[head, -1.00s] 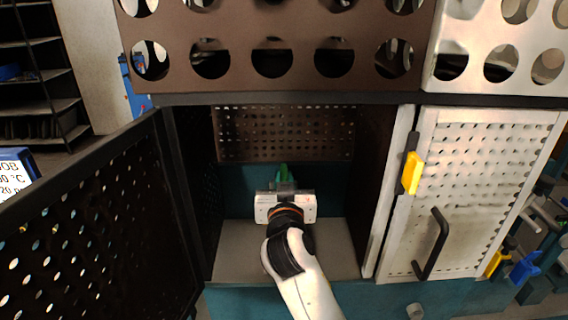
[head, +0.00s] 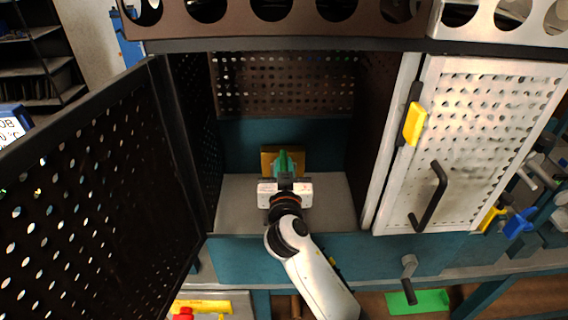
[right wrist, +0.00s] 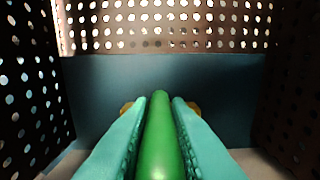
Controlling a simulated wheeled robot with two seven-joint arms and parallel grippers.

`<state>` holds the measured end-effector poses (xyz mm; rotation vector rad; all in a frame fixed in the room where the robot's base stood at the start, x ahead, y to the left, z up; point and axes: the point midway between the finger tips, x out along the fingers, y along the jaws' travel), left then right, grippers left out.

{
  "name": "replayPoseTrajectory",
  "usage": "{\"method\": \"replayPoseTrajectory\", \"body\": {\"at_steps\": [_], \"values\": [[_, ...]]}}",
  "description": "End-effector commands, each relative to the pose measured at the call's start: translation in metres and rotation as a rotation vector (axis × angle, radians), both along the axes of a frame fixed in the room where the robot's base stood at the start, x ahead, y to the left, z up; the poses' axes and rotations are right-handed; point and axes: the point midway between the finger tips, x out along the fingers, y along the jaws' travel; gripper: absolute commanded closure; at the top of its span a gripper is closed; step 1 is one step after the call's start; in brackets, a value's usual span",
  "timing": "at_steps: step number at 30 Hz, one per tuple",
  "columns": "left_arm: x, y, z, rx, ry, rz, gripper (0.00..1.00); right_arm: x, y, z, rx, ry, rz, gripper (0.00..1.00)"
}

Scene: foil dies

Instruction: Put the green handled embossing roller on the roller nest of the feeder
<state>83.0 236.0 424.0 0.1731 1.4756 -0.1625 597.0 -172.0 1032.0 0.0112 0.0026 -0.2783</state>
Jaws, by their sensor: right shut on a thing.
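My right gripper (head: 285,166) is inside the open bay of the feeder (head: 330,238). Its teal fingers are shut on the green handle (head: 284,160) of the embossing roller. The green handle also shows between the fingers in the right wrist view (right wrist: 158,145), pointing toward the back wall. A brass-coloured block (head: 267,158) stands at the back of the bay, right behind the gripper; it may be the roller nest. Its edges show either side of the fingers in the wrist view. The roller's far end and any contact with the block are hidden. My left gripper is out of view.
A dark perforated door (head: 100,190) stands open on the left. A white perforated door (head: 465,150) with a black handle closes the right bay. Dark perforated side walls flank my arm. The grey bay floor (head: 236,205) is bare on both sides of the gripper.

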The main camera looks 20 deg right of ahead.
Motion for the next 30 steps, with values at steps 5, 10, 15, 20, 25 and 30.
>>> {"method": "replayPoseTrajectory", "body": {"at_steps": [5,10,15,20,25,30], "values": [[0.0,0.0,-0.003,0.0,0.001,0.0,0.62,0.0,0.0,-0.002,0.001,0.0,0.0,0.82],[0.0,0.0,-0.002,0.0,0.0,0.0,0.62,0.0,0.0,-0.001,0.001,0.0,0.0,0.62],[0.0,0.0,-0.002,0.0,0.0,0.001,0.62,0.0,0.0,-0.001,0.0,0.0,0.0,0.62],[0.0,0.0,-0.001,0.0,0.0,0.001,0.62,-0.003,0.001,-0.001,0.001,0.001,0.001,0.62],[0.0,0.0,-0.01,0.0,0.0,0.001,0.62,-0.03,0.009,-0.003,0.004,0.0,0.002,0.62],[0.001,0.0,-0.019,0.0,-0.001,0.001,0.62,-0.067,0.019,-0.004,0.005,0.002,0.001,0.62]]}}
